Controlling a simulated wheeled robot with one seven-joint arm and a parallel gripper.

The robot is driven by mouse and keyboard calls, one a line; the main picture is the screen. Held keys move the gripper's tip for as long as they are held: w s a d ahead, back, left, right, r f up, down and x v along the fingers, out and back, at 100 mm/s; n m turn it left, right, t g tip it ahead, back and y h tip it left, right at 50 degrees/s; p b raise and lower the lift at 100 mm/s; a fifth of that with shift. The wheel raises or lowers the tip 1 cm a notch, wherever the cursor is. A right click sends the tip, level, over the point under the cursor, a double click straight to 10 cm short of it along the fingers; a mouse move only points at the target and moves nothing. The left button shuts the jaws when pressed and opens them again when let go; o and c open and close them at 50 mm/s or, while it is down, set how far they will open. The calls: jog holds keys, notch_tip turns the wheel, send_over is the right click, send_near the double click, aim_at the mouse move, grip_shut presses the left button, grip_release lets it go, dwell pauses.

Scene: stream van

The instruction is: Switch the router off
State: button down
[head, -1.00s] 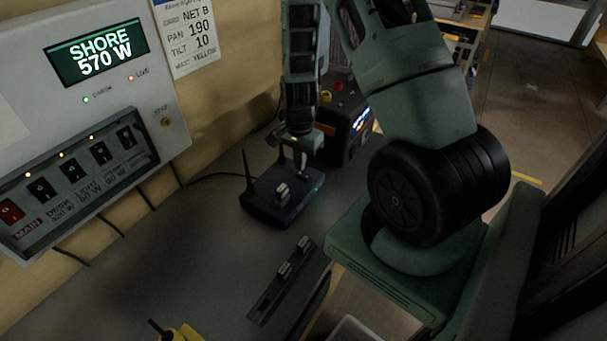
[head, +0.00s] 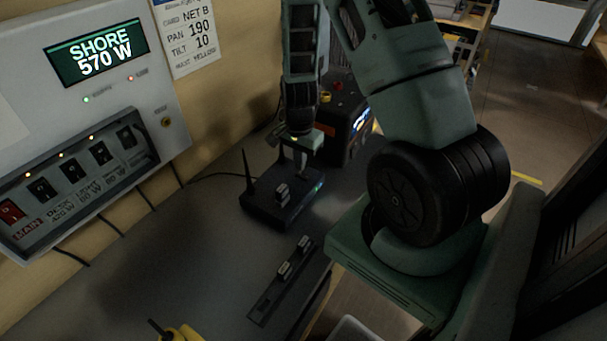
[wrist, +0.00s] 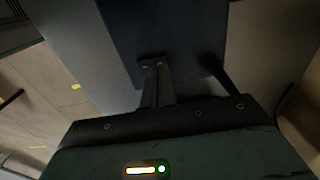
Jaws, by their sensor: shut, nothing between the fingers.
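The router (head: 268,209) is a dark box with two upright antennas on the grey counter. A small light-grey block (head: 283,193) sits on its top. Green lights (head: 318,186) show at its right side. My gripper (head: 300,174) is shut and empty, pointing down at the router's back right part. In the wrist view my shut fingertips (wrist: 152,65) overlap the edge of the router's dark surface (wrist: 165,30). I cannot tell whether they touch it. The router's power switch cannot be made out.
A wall panel (head: 75,110) with a SHORE 570 W display and several switches is at the left. A black box with coloured buttons (head: 345,125) stands behind the router. A dark strip with small grey blocks (head: 270,300) lies in front, and a yellow object (head: 182,333) is at the bottom.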

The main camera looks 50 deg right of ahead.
aim_at(300, 173)
jog(key=shift+f+b, duration=0.65)
jog(key=shift+f, duration=0.25)
dwell(0.7)
jog(key=shift+r, duration=0.1)
notch_tip(300, 173, up, 7)
jog(key=p, duration=0.6)
dwell(0.7)
jog(key=a+r+n+y, duration=0.1)
jog(key=a+r+n, duration=0.4)
jog(key=a, duration=0.5)
jog(key=a+r+n, duration=0.5)
jog(key=a, duration=0.6)
jog(key=s+a+r+n+b, duration=0.1)
jog(key=s+a+r+n, duration=0.3)
jog(key=s+a+n, duration=0.2)
jog(key=s+a+r+n, duration=0.4)
jog(key=s+a+n, duration=0.2)
jog(key=s, duration=0.5)
jog(key=shift+a+r+n+b, duration=0.15)
jog(key=shift+r+n+b, duration=0.2)
jog(key=shift+n, duration=0.75)
